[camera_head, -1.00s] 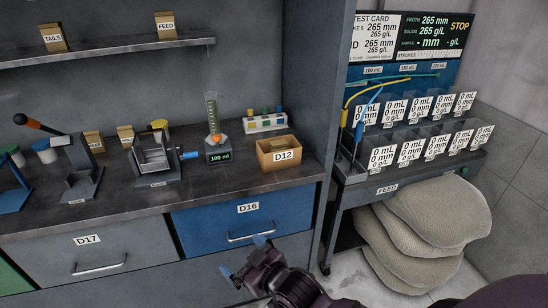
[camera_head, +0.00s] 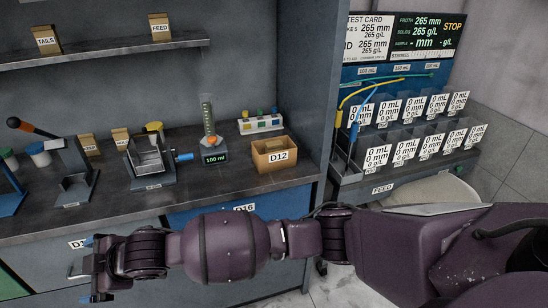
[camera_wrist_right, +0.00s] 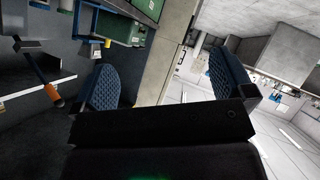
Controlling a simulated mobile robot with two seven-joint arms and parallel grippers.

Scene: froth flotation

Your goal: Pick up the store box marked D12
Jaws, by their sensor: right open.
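The store box D12 (camera_head: 265,161) is a small open-topped tan box with a white D12 label on its front. It stands upright on the dark bench near its right end, clear of any gripper. My right arm comes in from the right and stretches left across the drawer fronts. My right gripper (camera_head: 88,270) is at the lower left, far left of the box and lower in the picture. In the right wrist view its blue fingers (camera_wrist_right: 160,85) are wide apart with nothing between them. D12 is not recognisable in that view. My left gripper is not in view.
A graduated cylinder on a 100 ml base (camera_head: 214,152) stands left of D12. A rack of coloured bottles (camera_head: 260,125) stands behind it. The cabinet side wall (camera_head: 308,90) rises to its right. The bench edge in front of D12 is bare.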

